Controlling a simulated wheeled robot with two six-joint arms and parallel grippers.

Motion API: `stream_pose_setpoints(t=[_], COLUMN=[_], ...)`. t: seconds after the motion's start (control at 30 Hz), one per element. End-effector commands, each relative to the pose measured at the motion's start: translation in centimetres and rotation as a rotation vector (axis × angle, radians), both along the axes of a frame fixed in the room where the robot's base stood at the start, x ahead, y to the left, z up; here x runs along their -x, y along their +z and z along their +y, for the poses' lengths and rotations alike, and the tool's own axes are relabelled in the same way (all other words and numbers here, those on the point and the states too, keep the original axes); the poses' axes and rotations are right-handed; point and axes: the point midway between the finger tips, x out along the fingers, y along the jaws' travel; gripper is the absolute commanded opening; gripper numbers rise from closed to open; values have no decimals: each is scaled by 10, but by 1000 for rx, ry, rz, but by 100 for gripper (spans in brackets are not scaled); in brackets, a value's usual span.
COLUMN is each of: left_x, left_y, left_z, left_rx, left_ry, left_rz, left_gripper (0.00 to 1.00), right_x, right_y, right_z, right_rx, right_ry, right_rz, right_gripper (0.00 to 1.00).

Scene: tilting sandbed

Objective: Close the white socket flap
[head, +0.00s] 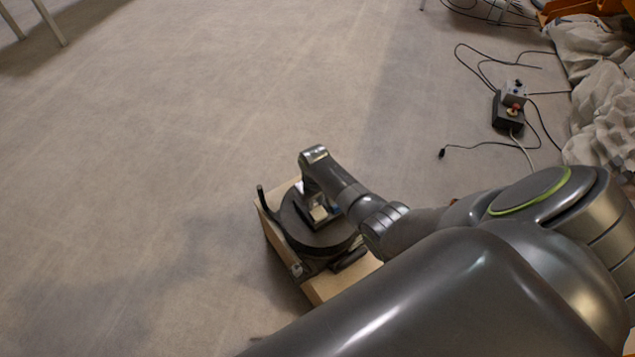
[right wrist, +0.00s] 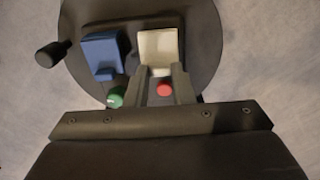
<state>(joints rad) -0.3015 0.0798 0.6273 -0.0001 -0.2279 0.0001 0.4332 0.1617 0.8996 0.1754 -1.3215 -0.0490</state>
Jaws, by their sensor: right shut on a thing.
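The white socket flap (right wrist: 158,46) stands out from a round dark plate, in the upper middle of the right wrist view. My right gripper (right wrist: 161,70) is shut on its near edge, with one finger at each side. In the head view a small pale patch, likely the flap (head: 318,213), shows below my right wrist; the fingers (head: 326,212) are hard to make out there. Whether the flap is fully open or partly tilted I cannot tell. My left gripper is not in view.
A blue flap (right wrist: 102,55) is left of the white one. A green knob (right wrist: 116,98) and a red knob (right wrist: 164,89) sit close to my fingers. The dark round plate (head: 312,240) lies on a wooden box (head: 283,258). Cables and a control box (head: 508,112) lie far right.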

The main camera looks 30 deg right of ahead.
Motion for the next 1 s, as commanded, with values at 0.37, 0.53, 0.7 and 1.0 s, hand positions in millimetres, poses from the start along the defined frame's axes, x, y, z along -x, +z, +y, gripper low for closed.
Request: stream_pose_setpoints(t=[0.37,0.53,0.7,1.0], left_x=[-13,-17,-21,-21], left_y=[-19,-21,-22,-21], left_z=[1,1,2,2], left_rx=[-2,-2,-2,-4], left_ry=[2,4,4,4], left_rz=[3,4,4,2], left_gripper=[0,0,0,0], right_x=[-9,-11,-11,-11], right_y=[-11,-12,-12,-12], right_z=[1,1,1,1], right_rx=[8,10,11,10], right_ry=[0,0,0,0], right_rz=[181,223,244,251], right_gripper=[0,0,0,0])
